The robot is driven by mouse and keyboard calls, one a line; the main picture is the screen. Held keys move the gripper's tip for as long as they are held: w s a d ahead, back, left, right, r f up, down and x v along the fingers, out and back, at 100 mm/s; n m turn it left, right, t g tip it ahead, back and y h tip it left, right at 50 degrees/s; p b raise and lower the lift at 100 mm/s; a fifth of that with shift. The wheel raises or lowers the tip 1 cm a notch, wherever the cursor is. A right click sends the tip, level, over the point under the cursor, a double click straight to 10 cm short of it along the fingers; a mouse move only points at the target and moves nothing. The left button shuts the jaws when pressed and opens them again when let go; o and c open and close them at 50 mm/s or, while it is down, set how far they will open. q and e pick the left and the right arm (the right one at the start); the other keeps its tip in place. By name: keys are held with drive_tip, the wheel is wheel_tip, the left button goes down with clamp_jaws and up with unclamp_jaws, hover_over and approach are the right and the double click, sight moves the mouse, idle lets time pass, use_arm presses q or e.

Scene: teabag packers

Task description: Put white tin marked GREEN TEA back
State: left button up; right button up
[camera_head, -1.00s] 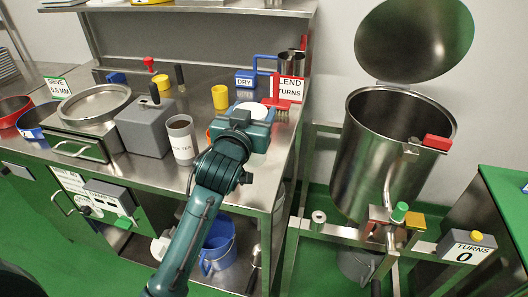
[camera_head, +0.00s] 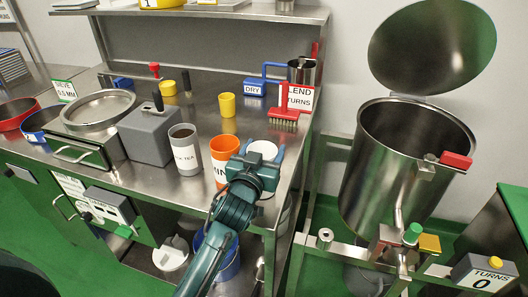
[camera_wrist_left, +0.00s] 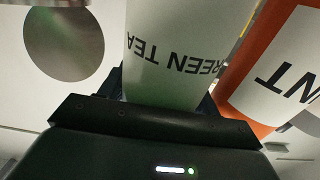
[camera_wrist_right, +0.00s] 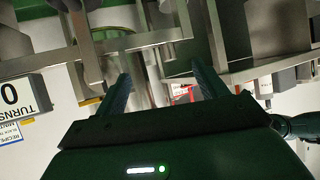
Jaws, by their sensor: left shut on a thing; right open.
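My left gripper (camera_head: 262,160) is shut around the white tin marked GREEN TEA (camera_head: 263,148), at the right part of the steel bench. In the head view only the tin's pale top shows, with the blue-green fingers on either side. The left wrist view shows the tin (camera_wrist_left: 185,50) upside down in the picture, with its black lettering. I cannot tell whether its base touches the bench. An orange tin (camera_head: 222,148) with a white label stands just left of the gripper. My right gripper (camera_wrist_right: 162,85) is open and empty, facing steel framework.
A grey tin with a TEA label (camera_head: 184,155) stands left of the orange tin, beside a grey box (camera_head: 148,135). A red brush (camera_head: 284,115), a yellow cup (camera_head: 227,104) and a blue DRY holder (camera_head: 254,87) are behind. A steel drum (camera_head: 395,165) stands to the right.

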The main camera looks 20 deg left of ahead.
use_arm(q)
drive_tip(key=shift+f, duration=0.2)
drive_tip(key=o, duration=1)
drive_tip(key=shift+r, duration=0.25)
drive_tip(key=shift+f, duration=0.1)
